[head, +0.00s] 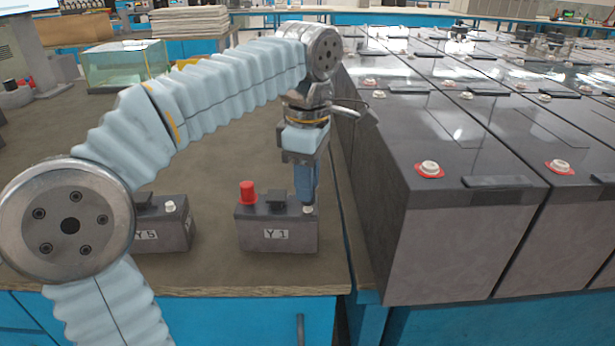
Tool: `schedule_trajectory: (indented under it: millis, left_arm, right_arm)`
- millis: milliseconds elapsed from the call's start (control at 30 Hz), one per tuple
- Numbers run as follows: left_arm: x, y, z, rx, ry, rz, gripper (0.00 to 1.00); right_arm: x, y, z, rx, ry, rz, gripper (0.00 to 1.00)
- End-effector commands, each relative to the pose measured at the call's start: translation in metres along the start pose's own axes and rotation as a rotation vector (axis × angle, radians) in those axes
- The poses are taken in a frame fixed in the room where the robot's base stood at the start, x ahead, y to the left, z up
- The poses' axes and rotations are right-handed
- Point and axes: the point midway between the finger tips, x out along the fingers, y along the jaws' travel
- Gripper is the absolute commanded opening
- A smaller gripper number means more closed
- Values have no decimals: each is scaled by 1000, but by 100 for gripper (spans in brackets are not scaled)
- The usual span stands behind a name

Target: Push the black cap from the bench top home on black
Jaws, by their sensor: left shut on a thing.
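A small dark battery marked Y 1 (277,236) stands on the brown bench top near its front right corner. A red cap (248,192) sits on its left terminal. Its right terminal (308,210) shows a pale post. My left gripper (307,198) points down directly above that right terminal, its blue fingers close to or touching the post. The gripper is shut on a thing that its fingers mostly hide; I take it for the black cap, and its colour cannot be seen. No loose black cap shows on the bench top. My right gripper is not in view.
A second small battery marked Y 5 (165,230) stands to the left, partly behind my arm. Large grey batteries (455,165) fill the right side, beyond a narrow gap. A glass tank (124,66) stands at the back left. The bench middle behind Y 1 is clear.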

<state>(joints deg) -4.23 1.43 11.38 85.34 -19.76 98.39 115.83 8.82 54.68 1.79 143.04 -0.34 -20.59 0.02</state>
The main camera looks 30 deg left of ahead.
Motion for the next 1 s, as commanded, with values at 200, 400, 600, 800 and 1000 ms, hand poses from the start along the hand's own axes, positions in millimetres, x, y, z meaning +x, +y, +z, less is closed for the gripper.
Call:
schedule_trajectory:
  millis: [200, 400, 600, 800, 1000]
  left_arm:
    - [2, 0, 0, 0, 0, 0, 0]
    - [2, 0, 0, 0, 0, 0, 0]
    - [4, 0, 0, 0, 0, 0, 0]
    - [8, 0, 0, 0, 0, 0, 0]
    - [10, 0, 0, 0, -1, 1, 0]
  right_arm:
    - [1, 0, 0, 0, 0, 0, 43]
    - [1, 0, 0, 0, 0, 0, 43]
    - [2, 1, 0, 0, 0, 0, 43]
    - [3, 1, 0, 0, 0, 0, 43]
    - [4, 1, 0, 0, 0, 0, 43]
